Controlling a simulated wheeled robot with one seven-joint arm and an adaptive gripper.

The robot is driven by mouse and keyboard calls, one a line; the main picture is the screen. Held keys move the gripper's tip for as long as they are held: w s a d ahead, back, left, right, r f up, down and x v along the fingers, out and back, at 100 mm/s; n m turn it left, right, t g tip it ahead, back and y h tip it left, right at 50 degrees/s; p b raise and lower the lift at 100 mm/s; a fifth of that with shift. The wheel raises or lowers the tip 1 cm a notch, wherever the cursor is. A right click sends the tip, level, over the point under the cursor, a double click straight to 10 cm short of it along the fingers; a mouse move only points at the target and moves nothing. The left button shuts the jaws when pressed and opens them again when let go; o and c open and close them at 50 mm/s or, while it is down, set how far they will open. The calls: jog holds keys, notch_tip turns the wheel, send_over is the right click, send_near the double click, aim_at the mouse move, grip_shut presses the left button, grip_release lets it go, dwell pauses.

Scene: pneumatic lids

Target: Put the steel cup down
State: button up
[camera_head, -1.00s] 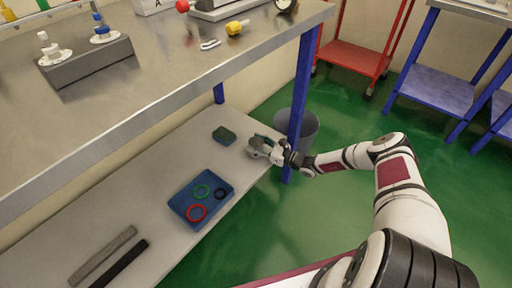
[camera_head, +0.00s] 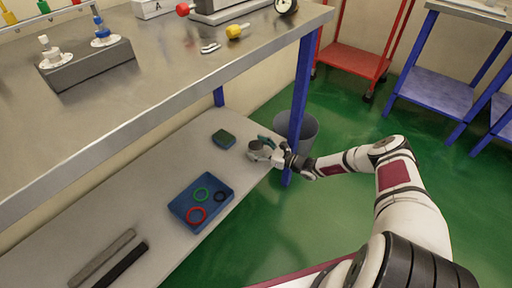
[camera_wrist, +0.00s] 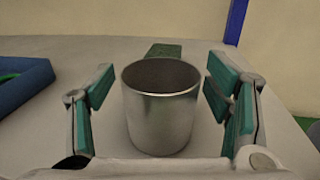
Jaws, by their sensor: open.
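The steel cup (camera_wrist: 160,112) stands upright on the grey lower shelf (camera_head: 160,220) in the wrist view, between the two green-padded fingers of my gripper (camera_wrist: 160,98). Gaps show between the cup and the pads on both sides, so the gripper is open around it. In the head view my gripper (camera_head: 262,148) is low over the shelf's far right end. The cup is small there and partly hidden by the fingers.
A blue tray (camera_head: 182,217) with red, green and dark rings sits on the shelf, left of my gripper. A small green-topped box (camera_head: 223,139) is behind it. A blue table leg (camera_head: 301,95) and a grey bin (camera_head: 309,128) stand close to my wrist. The worktop overhangs the shelf.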

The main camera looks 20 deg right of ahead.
jog(key=p+v, duration=0.2)
jog(key=v, duration=1)
jog(key=s+a+r+n+g+y, duration=0.1)
jog(key=a+r+n+g, duration=0.2)
jog(key=r+n+g, duration=0.5)
jog(key=s+a+r+n+g, duration=0.15)
jog(key=a+r+n, duration=0.25)
jog(key=r, duration=0.8)
jog(key=s+a+r+n+g+h, duration=0.25)
jog(key=s+r+n, duration=0.2)
jog(key=r, duration=0.35)
jog(key=s+a+r+n+g+h, duration=0.2)
jog(key=s+r+n+g+h, duration=0.1)
jog(key=s+r, duration=0.4)
jog(key=s+a+r+n+h, duration=0.1)
jog(key=s+r+n+h, duration=0.35)
jog(key=s+r, duration=0.85)
jog(key=s+d+n+t+h, duration=0.1)
jog(key=s+h, duration=0.1)
jog(key=s, duration=0.6)
jog(key=s+d+n+t+h, duration=0.1)
jog(key=s+d+h, duration=0.1)
jog(key=s, duration=0.7)
jog(key=shift+s+d+r+n+t, duration=0.2)
jog(key=shift+d+n+t, duration=0.1)
jog(key=shift+n+t, duration=0.1)
